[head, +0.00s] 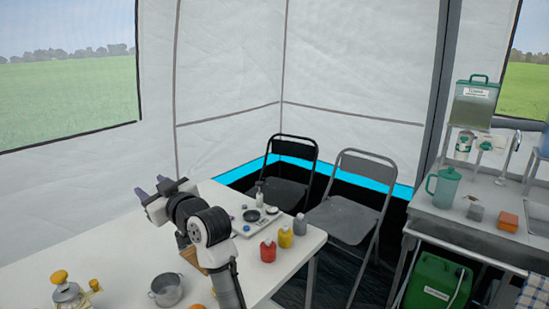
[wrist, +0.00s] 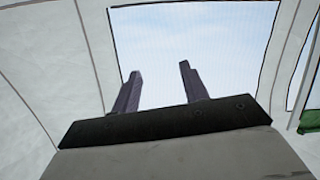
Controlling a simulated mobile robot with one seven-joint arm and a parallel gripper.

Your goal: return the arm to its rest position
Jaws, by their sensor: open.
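My gripper (head: 152,187) is raised above the white table, at the end of my folded arm. Its two purple-grey fingers point up and to the left in the head view. In the wrist view my gripper (wrist: 159,85) shows its fingers spread apart with nothing between them. Behind the fingers are only the tent window and the wall. My arm hides part of the table's middle.
The white table (head: 115,252) holds a metal pot (head: 166,290), a red bottle (head: 268,251), a yellow bottle (head: 285,237) and a yellow-topped burner (head: 66,290). Two folding chairs (head: 345,219) stand behind it. A sink counter (head: 455,223) is at right.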

